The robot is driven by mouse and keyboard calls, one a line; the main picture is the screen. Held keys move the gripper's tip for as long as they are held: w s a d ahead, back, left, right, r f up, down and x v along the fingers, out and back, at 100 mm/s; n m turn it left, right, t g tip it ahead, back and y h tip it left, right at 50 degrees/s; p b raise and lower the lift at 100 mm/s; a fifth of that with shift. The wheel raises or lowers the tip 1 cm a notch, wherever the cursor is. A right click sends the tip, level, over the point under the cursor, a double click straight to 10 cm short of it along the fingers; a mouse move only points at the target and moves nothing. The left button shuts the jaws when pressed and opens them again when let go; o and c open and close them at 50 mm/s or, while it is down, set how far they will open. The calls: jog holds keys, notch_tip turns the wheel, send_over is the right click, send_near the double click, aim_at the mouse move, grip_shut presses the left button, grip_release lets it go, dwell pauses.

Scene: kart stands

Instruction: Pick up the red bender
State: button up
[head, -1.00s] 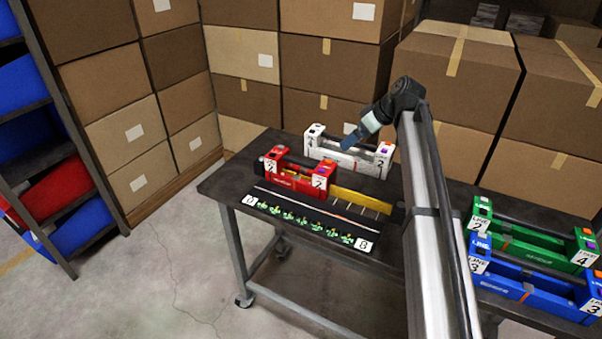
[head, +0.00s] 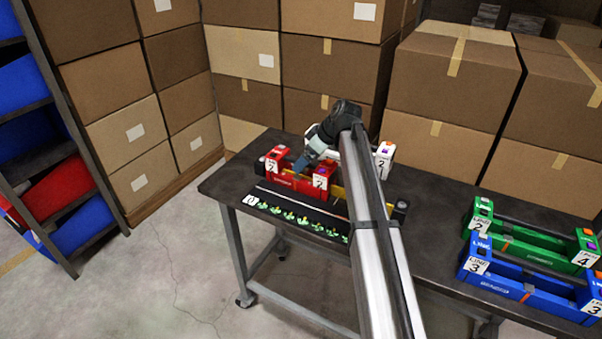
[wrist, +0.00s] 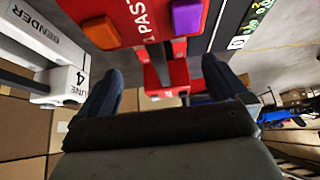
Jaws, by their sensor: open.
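The red bender (head: 301,183) stands on the dark table, with labelled blocks at both ends. My gripper (head: 304,163) is just above its middle in the head view, open and empty. In the wrist view the red bender (wrist: 180,75) shows beyond and between the spread fingers of my gripper (wrist: 160,80), with orange and purple buttons on its near block. I cannot tell whether the fingers touch it. My gripper and arm hide part of it in the head view.
A white bender (head: 384,156) stands close behind, partly hidden by my arm; it also shows in the wrist view (wrist: 40,40). A black strip with green pieces (head: 275,208) lies in front. Green (head: 520,240) and blue (head: 520,280) benders stand at the right. Boxes (head: 450,75) line the back.

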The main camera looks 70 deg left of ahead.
aim_at(301, 172)
jog(key=shift+x, duration=3.15)
jog(key=shift+d, duration=0.1)
jog(key=shift+c, duration=0.2)
jog(key=shift+r, duration=0.1)
grip_shut()
